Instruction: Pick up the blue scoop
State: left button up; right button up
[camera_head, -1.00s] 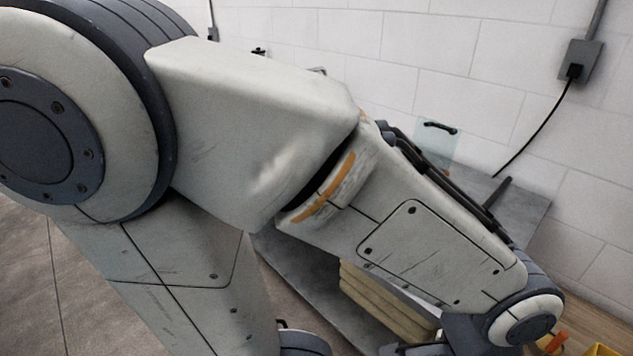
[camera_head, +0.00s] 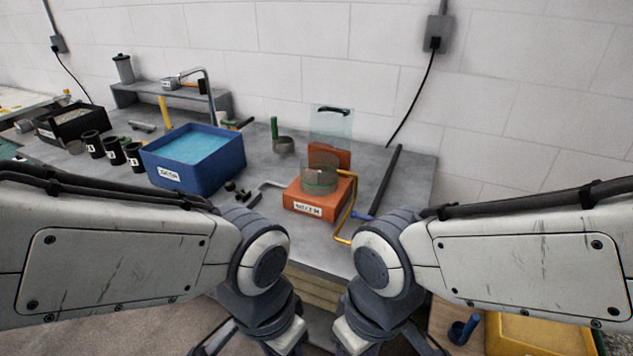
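A small blue scoop (camera_head: 463,330), cup-shaped with a short upright handle, is at the lower right. It stands on a light wooden surface beside a yellow bin. My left gripper (camera_head: 250,346) is at the bottom edge, left of centre, in front of the table. My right gripper (camera_head: 385,346) is at the bottom edge, left of the scoop and apart from it. Both grippers' fingertips are cut off by the frame, so their opening does not show.
The yellow bin (camera_head: 540,335) is right of the scoop, partly behind my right forearm. The grey table (camera_head: 285,258) holds a blue tub (camera_head: 195,190), an orange block (camera_head: 312,203) with a clear dish, a yellow bent rod (camera_head: 349,208), a black bar (camera_head: 387,180) and several black cups.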

aim_at(459, 334)
jog(key=k, duration=0.5)
jog(key=u, duration=0.85)
jog(key=i, duration=0.75)
jog(key=z, duration=2.2)
